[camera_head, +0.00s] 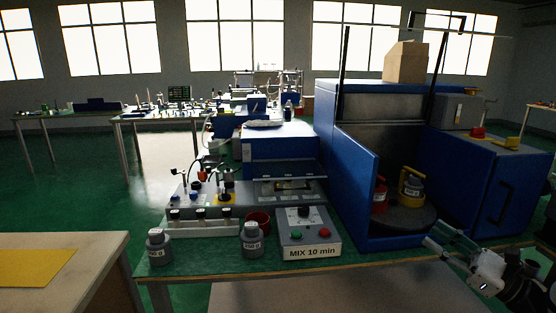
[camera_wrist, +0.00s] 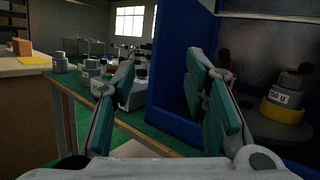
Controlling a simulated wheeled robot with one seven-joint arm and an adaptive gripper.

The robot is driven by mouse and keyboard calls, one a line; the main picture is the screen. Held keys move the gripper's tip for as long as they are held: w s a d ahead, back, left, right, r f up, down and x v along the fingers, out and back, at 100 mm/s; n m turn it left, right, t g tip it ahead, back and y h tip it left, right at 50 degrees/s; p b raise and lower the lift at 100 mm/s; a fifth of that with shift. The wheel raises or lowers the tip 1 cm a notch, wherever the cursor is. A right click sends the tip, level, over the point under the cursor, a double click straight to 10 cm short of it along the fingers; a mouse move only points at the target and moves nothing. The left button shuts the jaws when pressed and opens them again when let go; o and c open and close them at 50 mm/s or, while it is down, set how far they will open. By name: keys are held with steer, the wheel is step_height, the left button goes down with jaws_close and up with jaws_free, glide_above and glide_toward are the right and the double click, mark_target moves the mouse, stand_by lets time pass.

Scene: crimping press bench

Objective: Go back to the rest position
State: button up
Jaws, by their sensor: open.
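My gripper (camera_wrist: 162,85) is open in the wrist view, its two green-padded fingers spread with nothing between them. In the head view my gripper (camera_head: 437,250) is at the lower right, in front of the bench edge and the blue machine (camera_head: 362,190). The machine's door stands open. Inside, on a dark round plate (camera_head: 405,219), are a grey weight in a yellow holder (camera_head: 411,188) and a red holder (camera_head: 380,194).
A control box (camera_head: 309,238) labelled MIX 10 min, two grey bottles (camera_head: 159,247) (camera_head: 252,240) and a red cup (camera_head: 259,221) stand on the green bench. A wooden table with a yellow sheet (camera_head: 35,268) is at the left. Green floor (camera_head: 60,200) is clear behind it.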

steer(key=s+a+r+n+g+y, duration=0.1)
steer(key=s+a+r+n+g, duration=0.2)
steer(key=a, duration=0.4)
steer(key=a+r+n+g+y, duration=0.2)
steer(key=a+n+g, duration=0.3)
steer(key=a+g, duration=0.1)
steer(key=s+a+r+n+g+h, duration=0.1)
steer(key=s+a+n+g+h, duration=0.5)
steer(key=s, duration=0.4)
steer(key=s+a+r+n+g+h, duration=0.1)
steer(key=s+a+n+g+h, duration=0.2)
steer(key=s+a+n, duration=0.45)
steer(key=s+d+n+t+h, duration=0.1)
steer(key=s+d+n+h, duration=0.1)
steer(key=s+d+h, duration=0.3)
steer(key=s+n+t+h, duration=0.2)
steer(key=s+n, duration=0.1)
steer(key=s, duration=0.3)
step_height(320, 180, up, 17)
steer(key=t+p, duration=0.3)
steer(key=p, duration=1.2)
steer(key=shift+s+d+h+p, duration=0.25)
steer(key=shift+d+h+p, duration=0.05)
steer(key=shift+r, duration=0.1)
steer(key=shift+c, duration=0.6)
